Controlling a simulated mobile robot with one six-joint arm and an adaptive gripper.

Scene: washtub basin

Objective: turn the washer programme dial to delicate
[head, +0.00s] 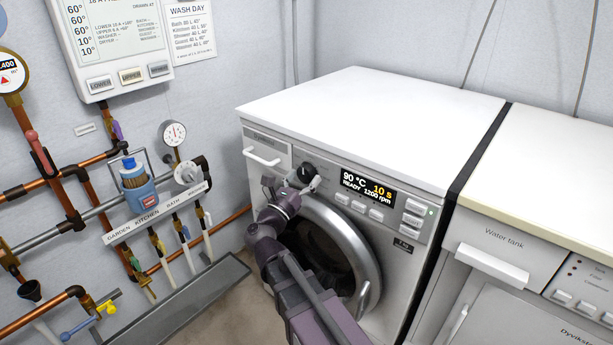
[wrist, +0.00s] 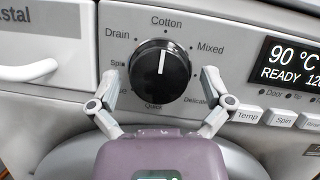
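The washer programme dial (wrist: 160,70) is a round black knob with a white pointer line, which stands nearly upright toward "Cotton". The "Delicate" label (wrist: 195,101) is at the dial's lower right, partly hidden by my right finger. My gripper (wrist: 160,76) is open, with one finger on each side of the dial. A small gap seems to show on each side; I cannot tell whether either finger touches. In the head view, my gripper (head: 288,192) is in front of the dial (head: 305,172) and hides part of it. The washer (head: 340,110) is white.
The washer display (head: 368,188) reads 90 °C, 10 s, READY, 1200 rpm. Buttons, including Temp (wrist: 246,116) and Spin (wrist: 282,118), are right of the dial. The drawer handle (wrist: 28,70) is at its left. Pipes and valves (head: 160,215) line the left wall.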

